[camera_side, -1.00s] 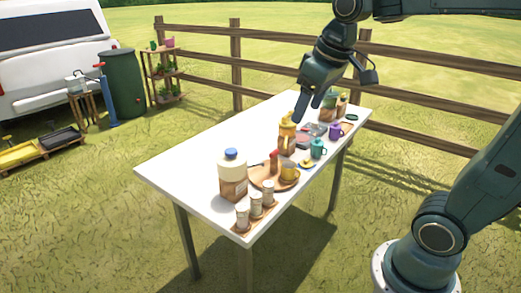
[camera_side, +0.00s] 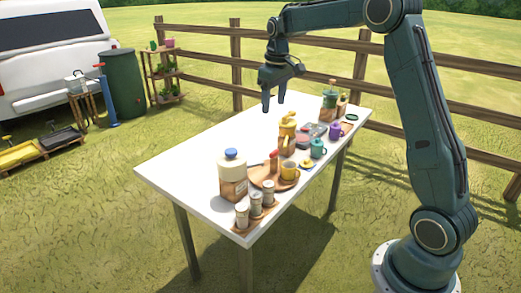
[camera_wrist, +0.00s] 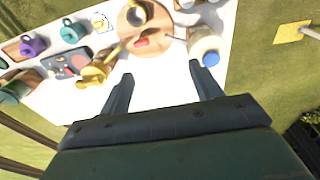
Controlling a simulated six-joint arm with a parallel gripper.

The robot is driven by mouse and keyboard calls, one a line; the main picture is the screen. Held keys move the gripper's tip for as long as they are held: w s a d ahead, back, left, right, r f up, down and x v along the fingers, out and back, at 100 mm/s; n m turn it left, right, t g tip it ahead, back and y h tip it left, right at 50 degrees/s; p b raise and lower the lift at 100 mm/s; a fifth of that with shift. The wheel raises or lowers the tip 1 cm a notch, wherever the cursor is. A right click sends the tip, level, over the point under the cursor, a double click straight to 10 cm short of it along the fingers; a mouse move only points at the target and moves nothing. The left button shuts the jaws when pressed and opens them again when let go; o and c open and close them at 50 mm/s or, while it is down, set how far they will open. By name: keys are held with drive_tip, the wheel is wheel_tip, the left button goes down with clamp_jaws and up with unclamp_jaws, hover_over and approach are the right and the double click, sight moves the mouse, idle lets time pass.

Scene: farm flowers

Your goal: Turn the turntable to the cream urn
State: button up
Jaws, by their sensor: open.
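A round wooden board, which looks like the turntable (camera_side: 264,182), lies near the front of the white table; it also shows at the top of the wrist view (camera_wrist: 128,28). A yellow mug (camera_side: 289,170) and a red-topped piece (camera_side: 274,154) are on it. A cream jar with a blue cap (camera_side: 231,172), the likely cream urn, stands upright just left of it; the jar is at upper right in the wrist view (camera_wrist: 203,44). My gripper (camera_side: 273,104) is open and empty above the table's far side, apart from both. Its fingers (camera_wrist: 161,74) show bare table between them.
Several shakers (camera_side: 255,204) stand at the front corner. A yellow container (camera_side: 287,133), teal mug (camera_side: 317,149), purple mug (camera_side: 335,131) and grey tray (camera_side: 311,136) line the right side. The table's left half (camera_side: 185,165) is clear. A wooden fence (camera_side: 236,60) runs behind.

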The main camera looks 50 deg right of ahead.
drive_tip(key=g, duration=0.1)
hover_over(274, 151)
wheel_tip(274, 151, down, 7)
drive_tip(key=shift+f, duration=0.15)
wheel_tip(274, 151, down, 14)
drive_tip(key=shift+r, duration=0.25)
idle(0.4)
drive_tip(key=c, duration=1.4)
